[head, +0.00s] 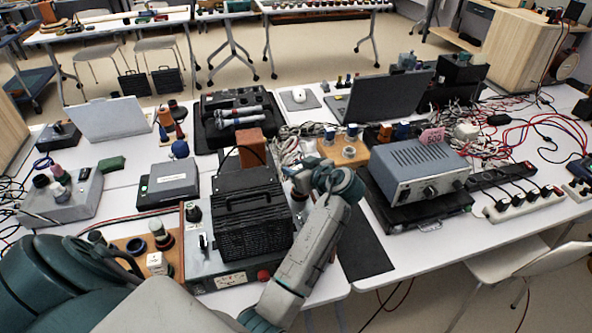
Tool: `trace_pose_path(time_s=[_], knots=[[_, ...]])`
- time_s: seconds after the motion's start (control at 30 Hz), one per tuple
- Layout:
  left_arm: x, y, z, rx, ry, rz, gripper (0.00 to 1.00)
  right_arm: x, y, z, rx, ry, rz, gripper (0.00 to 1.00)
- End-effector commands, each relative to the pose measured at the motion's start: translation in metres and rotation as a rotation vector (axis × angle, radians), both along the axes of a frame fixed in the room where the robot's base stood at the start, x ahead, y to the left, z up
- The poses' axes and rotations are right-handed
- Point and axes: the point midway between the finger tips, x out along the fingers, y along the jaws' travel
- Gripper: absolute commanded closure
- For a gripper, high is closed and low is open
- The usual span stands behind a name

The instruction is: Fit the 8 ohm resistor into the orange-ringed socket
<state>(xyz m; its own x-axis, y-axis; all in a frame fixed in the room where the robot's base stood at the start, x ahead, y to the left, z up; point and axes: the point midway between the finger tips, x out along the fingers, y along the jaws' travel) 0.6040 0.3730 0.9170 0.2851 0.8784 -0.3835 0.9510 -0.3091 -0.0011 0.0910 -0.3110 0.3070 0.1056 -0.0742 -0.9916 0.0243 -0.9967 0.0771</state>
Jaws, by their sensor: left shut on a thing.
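My left arm comes in from the lower left, and its gripper (296,172) is behind the black slatted box near the table's middle. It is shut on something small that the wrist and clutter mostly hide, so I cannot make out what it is. Just right of it is a wooden board (325,149) with blue-topped parts and a pale ring-shaped part (348,152). I cannot pick out an orange ring or read an 8 ohm marking. My right gripper is not in view.
The black slatted box (250,225) stands left of my forearm. A grey-blue instrument (412,172) with a pink tag stands to the right. A brown block (251,148), tangled cables (480,140), a dark laptop (385,97) and a power strip (525,205) crowd the white table.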

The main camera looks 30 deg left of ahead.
Motion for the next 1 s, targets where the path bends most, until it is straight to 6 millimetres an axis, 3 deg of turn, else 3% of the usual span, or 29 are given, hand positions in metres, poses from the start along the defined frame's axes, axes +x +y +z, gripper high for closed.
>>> trace_pose_path(time_s=[0.13,0.57,0.6,0.7,1.0], knots=[[0.0,0.0,-0.013,0.0,0.001,0.0,0.91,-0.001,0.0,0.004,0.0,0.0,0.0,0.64],[0.0,0.0,-0.021,0.0,-0.001,-0.001,0.91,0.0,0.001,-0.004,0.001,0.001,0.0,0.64],[0.0,0.0,-0.019,0.0,-0.001,-0.001,0.62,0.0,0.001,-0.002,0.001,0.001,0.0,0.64],[0.0,0.0,-0.019,0.0,-0.001,-0.001,0.46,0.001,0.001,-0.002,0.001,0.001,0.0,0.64],[0.0,0.0,-0.018,0.0,-0.001,-0.001,0.46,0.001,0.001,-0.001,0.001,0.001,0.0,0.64]])
